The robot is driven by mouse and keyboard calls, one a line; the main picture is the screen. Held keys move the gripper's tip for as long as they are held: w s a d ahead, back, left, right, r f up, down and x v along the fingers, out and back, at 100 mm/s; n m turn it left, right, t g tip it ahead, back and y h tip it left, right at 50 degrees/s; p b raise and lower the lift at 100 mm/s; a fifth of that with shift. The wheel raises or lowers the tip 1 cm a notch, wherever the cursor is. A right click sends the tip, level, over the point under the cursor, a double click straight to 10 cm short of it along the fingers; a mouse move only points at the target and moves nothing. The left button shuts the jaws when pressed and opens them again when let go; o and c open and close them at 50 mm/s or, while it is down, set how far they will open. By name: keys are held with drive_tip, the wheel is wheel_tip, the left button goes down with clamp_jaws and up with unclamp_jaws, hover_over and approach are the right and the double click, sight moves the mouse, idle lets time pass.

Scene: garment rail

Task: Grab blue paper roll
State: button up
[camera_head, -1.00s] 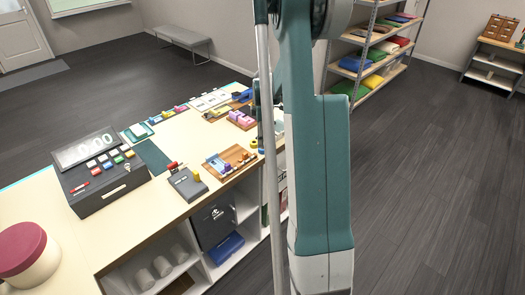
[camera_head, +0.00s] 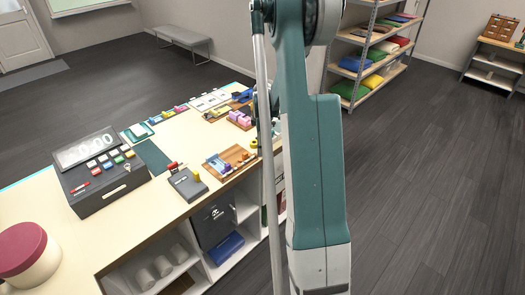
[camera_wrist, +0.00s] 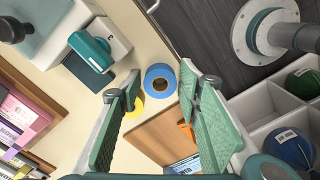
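The blue paper roll (camera_wrist: 160,80) shows in the wrist view as a blue ring around a pale band and a dark core. It sits near the counter's edge. My gripper (camera_wrist: 160,76) is open, with one green finger on each side of the roll in the picture and nothing held. I cannot tell how far above the roll the fingertips are. A yellow roll (camera_wrist: 134,107) is close below it, partly behind the left finger. In the head view my arm hides the blue roll and the gripper; the yellow roll (camera_head: 254,143) shows beside the arm.
The counter (camera_head: 120,222) also carries a teal device (camera_wrist: 90,52), a wooden tray (camera_head: 240,153), a card terminal (camera_head: 187,184) and a cash register (camera_head: 100,172). White cubbies with dark rolls (camera_wrist: 291,146) lie at right in the wrist view. Open floor (camera_head: 440,190) lies to the right.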

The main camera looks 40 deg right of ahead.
idle(0.6)
drive_tip(key=c, duration=0.6)
drive_tip(key=shift+r, duration=0.1)
drive_tip(key=shift+r, duration=4.85)
